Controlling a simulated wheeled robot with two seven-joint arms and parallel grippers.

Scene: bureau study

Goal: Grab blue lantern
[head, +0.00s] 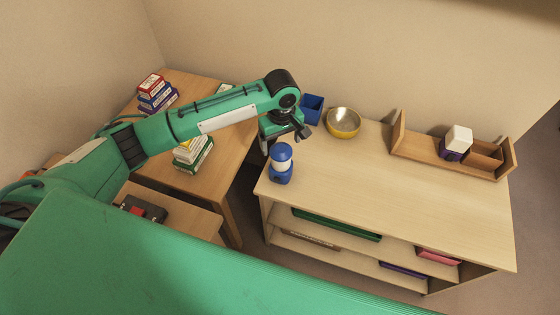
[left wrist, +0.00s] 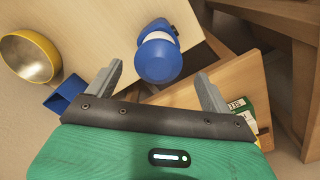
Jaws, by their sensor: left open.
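The blue lantern (head: 281,163), with a blue top, white middle and blue base, stands upright on the near left corner of the light wood shelf unit (head: 400,190). It also shows in the left wrist view (left wrist: 158,58), ahead of the fingertips and between their lines. My left gripper (head: 283,143) hangs just behind and above the lantern in the head view. In the left wrist view its two fingers (left wrist: 158,82) are spread apart with nothing held. Its fingers are partly hidden in the head view. My right gripper is in neither view.
A blue open box (head: 312,108) and a yellow-rimmed bowl (head: 343,122) stand behind the lantern. A wooden organiser (head: 433,151) holds a white and purple item at the right. A desk (head: 222,165) with stacked boxes stands left across a gap. The shelf top's middle is clear.

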